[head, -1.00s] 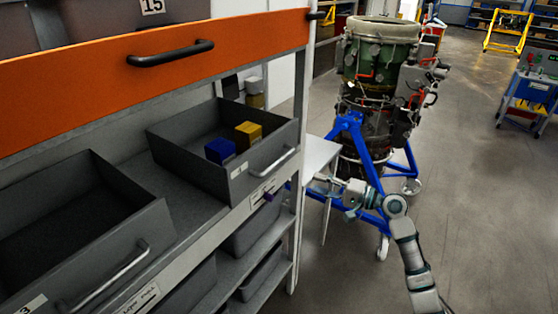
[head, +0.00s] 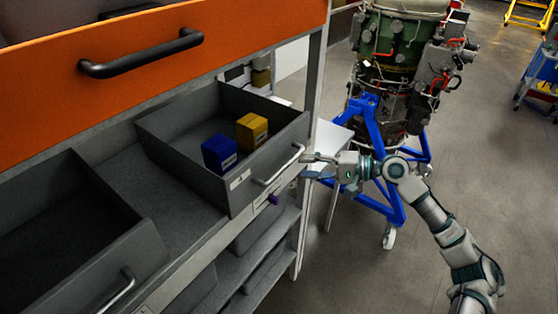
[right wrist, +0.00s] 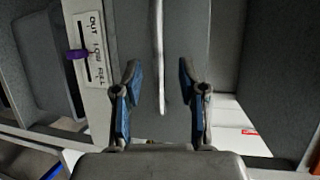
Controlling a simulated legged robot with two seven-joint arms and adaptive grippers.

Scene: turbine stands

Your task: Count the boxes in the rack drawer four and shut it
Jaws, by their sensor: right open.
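The grey rack drawer (head: 205,189) stands pulled out. Two boxes show in it: a blue box (head: 219,154) and a yellow box (head: 252,131) behind it to the right. The number on its front label is too small to read surely. Its metal handle (head: 279,165) also shows in the right wrist view (right wrist: 159,60). My right gripper (head: 308,166) is open and empty beside the far end of the handle. In the right wrist view its fingertips (right wrist: 158,75) are spread on either side of the handle's line. My left gripper is out of view.
Another open grey drawer (head: 150,247) is at the left and looks empty where visible. An orange drawer front (head: 225,38) hangs above. A purple slider (right wrist: 77,54) sits on a label reading OUT, LOW, FULL. A turbine on a blue stand (head: 372,130) is behind my right arm.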

